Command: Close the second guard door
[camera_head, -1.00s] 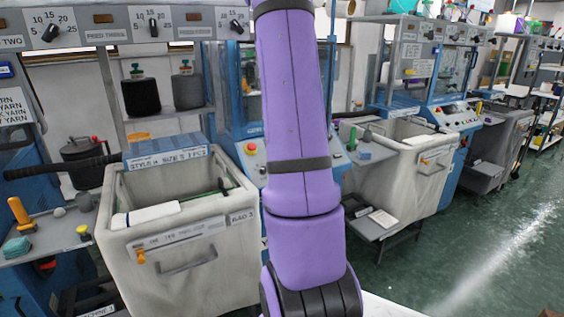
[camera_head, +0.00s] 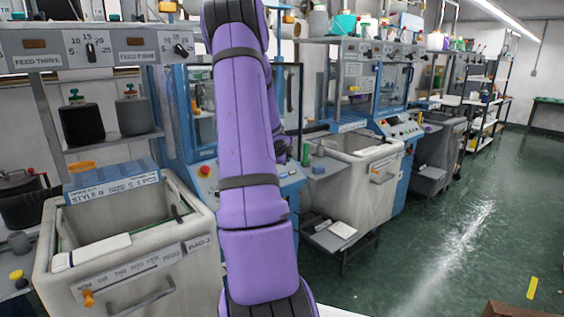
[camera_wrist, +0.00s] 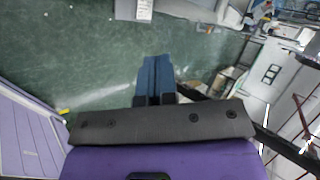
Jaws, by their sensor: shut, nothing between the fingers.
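My gripper (camera_wrist: 155,62) shows in the wrist view as two blue fingers side by side, shut and empty, over the green floor. It is not visible in the head view, where my purple arm crosses the middle. In the head view, a near blue-framed clear guard panel (camera_head: 192,108) stands behind and left of my arm, partly hidden by it. Another blue-framed clear guard (camera_head: 392,86) stands on the farther machine at centre right. I cannot tell which is the second guard door, or how far either is open. My fingers touch neither one in view.
A grey bag bin (camera_head: 130,270) stands at lower left, and another bin (camera_head: 345,190) right of my arm. A low shelf (camera_head: 338,236) juts out beside it. The green floor (camera_head: 450,230) at right is mostly clear, with a brown box edge (camera_head: 515,309) at the bottom.

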